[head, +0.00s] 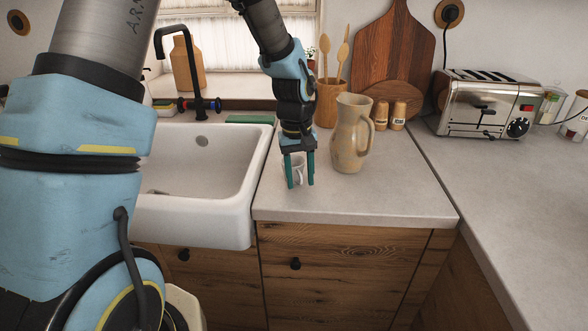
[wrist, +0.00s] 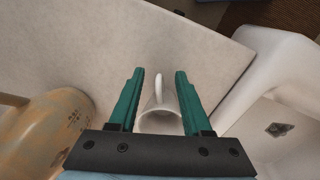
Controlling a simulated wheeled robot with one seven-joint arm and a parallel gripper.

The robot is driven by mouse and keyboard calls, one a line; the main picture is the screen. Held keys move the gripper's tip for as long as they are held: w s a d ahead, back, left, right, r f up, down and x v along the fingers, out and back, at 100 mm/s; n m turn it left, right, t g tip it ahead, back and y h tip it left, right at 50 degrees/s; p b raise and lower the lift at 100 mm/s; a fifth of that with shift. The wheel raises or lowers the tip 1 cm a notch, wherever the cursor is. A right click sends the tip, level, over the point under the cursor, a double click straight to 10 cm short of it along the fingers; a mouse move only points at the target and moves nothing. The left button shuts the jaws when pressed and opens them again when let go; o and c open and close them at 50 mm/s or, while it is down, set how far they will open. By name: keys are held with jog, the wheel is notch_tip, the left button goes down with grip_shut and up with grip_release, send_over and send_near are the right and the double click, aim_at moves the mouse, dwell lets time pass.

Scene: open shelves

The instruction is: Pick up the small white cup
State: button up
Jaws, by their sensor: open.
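The small white cup (head: 298,168) stands on the worktop between the sink and a tall jug. My gripper (head: 299,184) is open and points down over it, with one green finger on each side of the cup. In the wrist view the cup (wrist: 160,115) lies between the two fingers of my gripper (wrist: 156,72), its handle pointing away from the palm. Gaps show between the cup and the fingers there. Part of the cup is hidden behind the fingers in the head view and cut off by the palm in the wrist view.
The beige jug (head: 350,135) stands close on the right and also shows in the wrist view (wrist: 50,130). The white sink (head: 245,190) lies on the left. A utensil pot (head: 328,103), shakers (head: 398,116) and a toaster (head: 484,105) stand behind. The front worktop (head: 390,200) is clear.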

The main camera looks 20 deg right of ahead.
jog(key=shift+c, duration=0.4)
grip_shut()
dwell(1.0)
